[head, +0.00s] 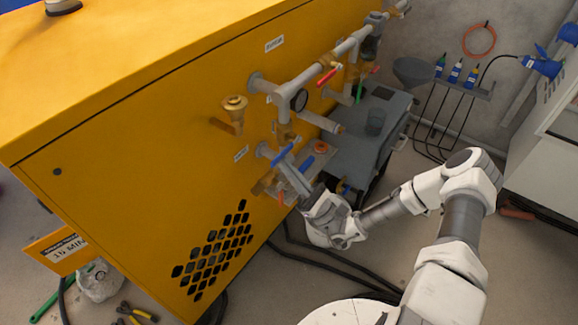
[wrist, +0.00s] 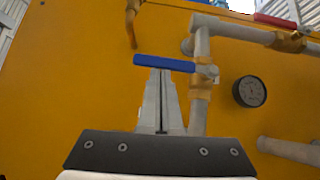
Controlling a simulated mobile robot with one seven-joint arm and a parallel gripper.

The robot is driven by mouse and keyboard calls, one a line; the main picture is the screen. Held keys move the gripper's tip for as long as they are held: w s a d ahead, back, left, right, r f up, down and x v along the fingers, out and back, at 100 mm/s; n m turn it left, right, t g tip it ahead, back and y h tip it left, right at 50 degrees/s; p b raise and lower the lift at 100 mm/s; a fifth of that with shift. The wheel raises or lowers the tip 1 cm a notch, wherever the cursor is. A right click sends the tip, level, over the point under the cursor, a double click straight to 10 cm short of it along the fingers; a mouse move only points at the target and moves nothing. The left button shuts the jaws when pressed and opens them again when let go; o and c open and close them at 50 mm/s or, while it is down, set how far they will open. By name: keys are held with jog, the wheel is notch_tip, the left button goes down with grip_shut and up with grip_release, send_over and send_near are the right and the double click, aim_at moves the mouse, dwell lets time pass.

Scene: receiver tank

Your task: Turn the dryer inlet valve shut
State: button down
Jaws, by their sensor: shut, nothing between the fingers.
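A valve with a blue lever handle (wrist: 165,63) is on a grey vertical pipe (wrist: 201,45) in the wrist view. The lever lies roughly horizontal, across the pipe, its free end to the left. My gripper (wrist: 160,76) is shut and empty, its fingertips right at the lever's middle; I cannot tell if they touch. In the head view the blue lever (head: 283,153) is by the yellow cabinet's side, with my gripper (head: 286,167) reaching it from the lower right. A second blue handle (head: 307,164) is just right of it. Labels are too small to read, so I cannot confirm the dryer inlet valve.
A round gauge (wrist: 250,91) and grey pipes are right of the lever. A red lever (head: 328,76) is on the pipe above. A brass fitting (head: 235,104) juts out at left. A grey machine (head: 365,145) stands behind. Hoses (head: 335,262) lie on the floor.

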jog(key=shift+a+r, duration=0.1)
jog(key=shift+r, duration=0.4)
jog(key=s+d+f, duration=0.2)
jog(key=f, duration=0.4)
jog(key=s+d+f+b, duration=0.1)
jog(key=s+d+f, duration=0.1)
jog(key=f, duration=0.4)
jog(key=shift+s+d+b, duration=0.25)
jog(key=shift+d+b, duration=0.05)
jog(key=shift+d, duration=0.55)
jog(key=shift+r, duration=0.1)
